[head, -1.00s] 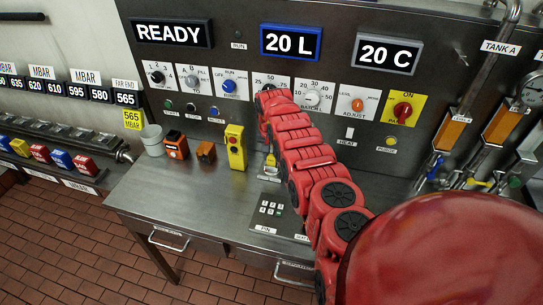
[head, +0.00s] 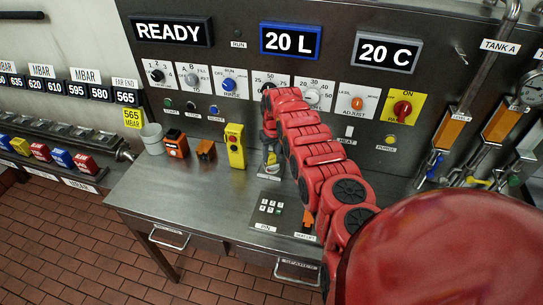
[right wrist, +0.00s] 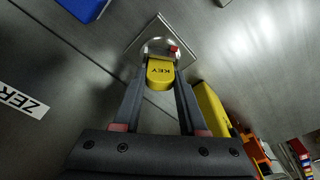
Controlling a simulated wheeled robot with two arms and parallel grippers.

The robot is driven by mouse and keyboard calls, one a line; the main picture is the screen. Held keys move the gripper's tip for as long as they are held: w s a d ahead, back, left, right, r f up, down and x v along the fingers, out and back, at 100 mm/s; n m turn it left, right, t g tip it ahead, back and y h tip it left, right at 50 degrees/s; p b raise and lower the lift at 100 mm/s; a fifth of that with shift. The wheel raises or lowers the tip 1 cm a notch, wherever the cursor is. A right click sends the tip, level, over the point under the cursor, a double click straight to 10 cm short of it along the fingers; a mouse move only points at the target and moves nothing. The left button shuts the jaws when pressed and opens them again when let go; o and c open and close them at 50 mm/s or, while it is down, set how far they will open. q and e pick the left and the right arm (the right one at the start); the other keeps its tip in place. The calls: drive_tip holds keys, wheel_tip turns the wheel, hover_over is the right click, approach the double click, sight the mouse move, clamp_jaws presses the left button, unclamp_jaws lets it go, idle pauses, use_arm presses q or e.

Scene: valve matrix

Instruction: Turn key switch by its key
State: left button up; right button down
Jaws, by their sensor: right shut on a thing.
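The yellow key (right wrist: 160,73), marked KEY, stands in the key switch (right wrist: 150,45), a square metal plate with a round centre and a small red mark. My right gripper (right wrist: 160,70) is shut on the key, with one dark finger along each side of it. In the head view my right gripper (head: 269,152) reaches down to the bench just right of the yellow pendant box. My left gripper is not in view.
A yellow pendant box (head: 236,147) stands close to the left of my gripper. An orange device (head: 176,144) and a grey cup (head: 152,138) stand farther left. A keypad (head: 271,207) lies nearer on the bench. The knob panel (head: 229,84) rises behind.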

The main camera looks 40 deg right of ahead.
drive_tip(key=shift+n, duration=0.4)
drive_tip(key=shift+f+n+b, duration=0.15)
drive_tip(key=shift+n+b, duration=0.25)
drive_tip(key=shift+b, duration=0.1)
drive_tip(key=shift+n+b, duration=0.7)
drive_tip(key=shift+b, duration=0.05)
drive_tip(key=shift+n+y+b, duration=0.3)
drive_tip(key=shift+n+b, duration=0.5)
drive_tip(key=shift+b, duration=0.35)
drive_tip(key=shift+n, duration=0.3)
drive_tip(key=shift+c, duration=1.9)
unclamp_jaws()
